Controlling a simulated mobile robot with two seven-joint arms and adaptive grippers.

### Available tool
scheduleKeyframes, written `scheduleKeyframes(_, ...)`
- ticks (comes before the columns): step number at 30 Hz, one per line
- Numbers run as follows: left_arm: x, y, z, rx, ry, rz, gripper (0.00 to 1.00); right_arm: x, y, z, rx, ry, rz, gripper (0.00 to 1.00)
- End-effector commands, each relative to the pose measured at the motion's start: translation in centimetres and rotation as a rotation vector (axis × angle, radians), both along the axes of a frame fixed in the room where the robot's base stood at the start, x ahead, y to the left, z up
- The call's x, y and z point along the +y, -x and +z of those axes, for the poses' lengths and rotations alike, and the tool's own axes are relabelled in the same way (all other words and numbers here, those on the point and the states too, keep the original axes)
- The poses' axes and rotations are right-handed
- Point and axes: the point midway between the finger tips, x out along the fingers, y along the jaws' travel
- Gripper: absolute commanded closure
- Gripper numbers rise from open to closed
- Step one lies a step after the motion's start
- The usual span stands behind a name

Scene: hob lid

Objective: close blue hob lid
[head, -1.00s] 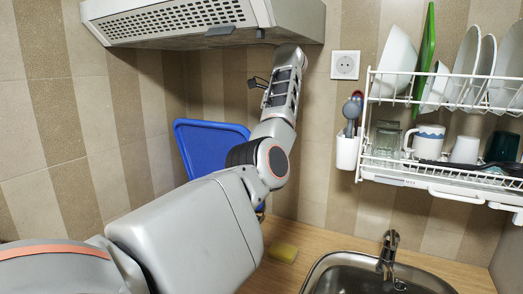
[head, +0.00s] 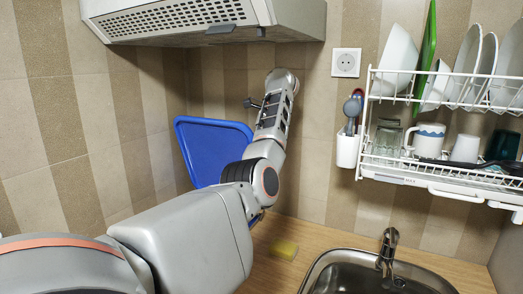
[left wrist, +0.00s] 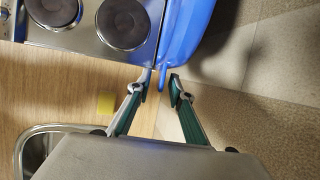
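The blue hob lid (head: 208,150) stands raised near the tiled wall in the head view, partly covered by my left arm. In the left wrist view the lid (left wrist: 184,32) rises along the right side of the hob (left wrist: 82,38), which shows dark round burners. My left gripper (left wrist: 161,82) has its fingers apart near the lid's lower corner. A narrow blue edge of the lid shows between the fingertips; I cannot tell whether they touch it. In the head view my arm hides this gripper. My right gripper is in neither view.
A yellow sponge (head: 284,249) lies on the wooden worktop (head: 262,272) left of the sink (head: 335,277). A range hood (head: 190,20) hangs above the arm. A dish rack (head: 440,170) and a utensil holder (head: 347,150) are on the wall at right.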

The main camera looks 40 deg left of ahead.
Motion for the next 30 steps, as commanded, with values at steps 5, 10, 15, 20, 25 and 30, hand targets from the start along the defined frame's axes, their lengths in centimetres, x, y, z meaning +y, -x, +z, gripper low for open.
scheduleKeyframes(5, 0.0, 0.0, 0.0, 0.0, 0.0, 0.0, 1.0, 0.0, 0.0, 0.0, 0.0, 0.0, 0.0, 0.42)
scheduleKeyframes(10, 0.0, 0.0, 0.0, 0.0, 0.0, 0.001, 1.0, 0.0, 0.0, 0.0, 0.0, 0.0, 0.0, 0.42)
scheduleKeyframes(15, -0.1, 0.2, -0.1, -0.009, -0.002, 0.003, 1.0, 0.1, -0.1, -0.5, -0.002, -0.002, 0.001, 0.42)
scheduleKeyframes(20, -0.3, 0.8, -0.4, -0.03, -0.009, 0.002, 1.0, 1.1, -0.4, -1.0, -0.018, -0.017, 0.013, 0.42)
scheduleKeyframes(25, -0.7, 1.9, -1.1, -0.066, -0.019, 0.001, 1.0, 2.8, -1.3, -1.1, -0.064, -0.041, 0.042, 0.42)
scheduleKeyframes(30, -1.2, 3.4, -1.7, -0.112, -0.035, 0.002, 1.0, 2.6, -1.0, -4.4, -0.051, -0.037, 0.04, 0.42)
